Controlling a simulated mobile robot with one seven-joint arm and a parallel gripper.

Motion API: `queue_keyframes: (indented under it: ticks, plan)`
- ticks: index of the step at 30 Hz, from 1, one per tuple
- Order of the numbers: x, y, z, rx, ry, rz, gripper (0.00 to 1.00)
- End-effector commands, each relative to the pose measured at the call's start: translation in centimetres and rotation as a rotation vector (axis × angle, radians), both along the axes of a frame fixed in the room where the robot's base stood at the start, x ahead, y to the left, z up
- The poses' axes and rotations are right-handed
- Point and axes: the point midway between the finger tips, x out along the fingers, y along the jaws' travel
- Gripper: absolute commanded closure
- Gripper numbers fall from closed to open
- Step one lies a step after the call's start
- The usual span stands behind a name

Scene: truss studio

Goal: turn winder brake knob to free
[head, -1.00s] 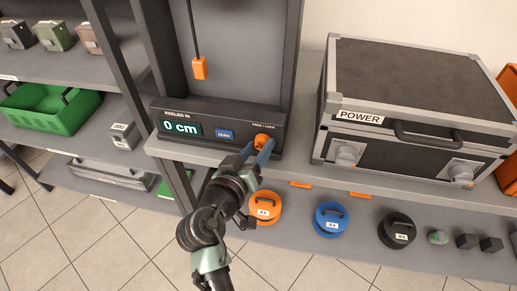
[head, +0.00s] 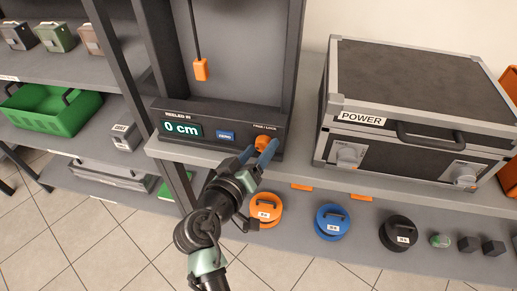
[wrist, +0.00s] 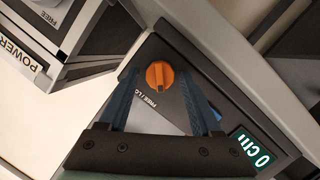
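The orange brake knob (head: 263,142) sits at the right end of the dark winder panel (head: 215,118), beside a small FREE / LOCK label. It shows in the wrist view (wrist: 160,75) as a round knob with a raised grip bar. My gripper (head: 258,155) reaches the panel from below. In the wrist view its two blue fingers (wrist: 161,85) stand apart on either side of the knob, with a visible gap on each side. The winder display (head: 181,129) reads 0 cm. A blue button (head: 226,135) lies between display and knob.
An orange block (head: 201,69) hangs on a cord above the panel. A large POWER case (head: 420,85) stands on the shelf to the right. Orange (head: 265,208), blue (head: 333,222) and black (head: 398,233) round weights sit on the lower shelf. A green crate (head: 50,112) is at left.

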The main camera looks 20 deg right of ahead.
Motion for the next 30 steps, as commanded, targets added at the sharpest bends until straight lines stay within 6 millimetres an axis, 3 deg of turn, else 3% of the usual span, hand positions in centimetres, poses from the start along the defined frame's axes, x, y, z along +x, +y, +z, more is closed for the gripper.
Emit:
queue_keyframes:
  ticks: [14,30]
  plan:
    - [-0.7,1.0,0.3,0.001,-0.002,0.005,0.25]
    - [-7.7,8.4,2.4,0.001,-0.001,0.003,0.25]
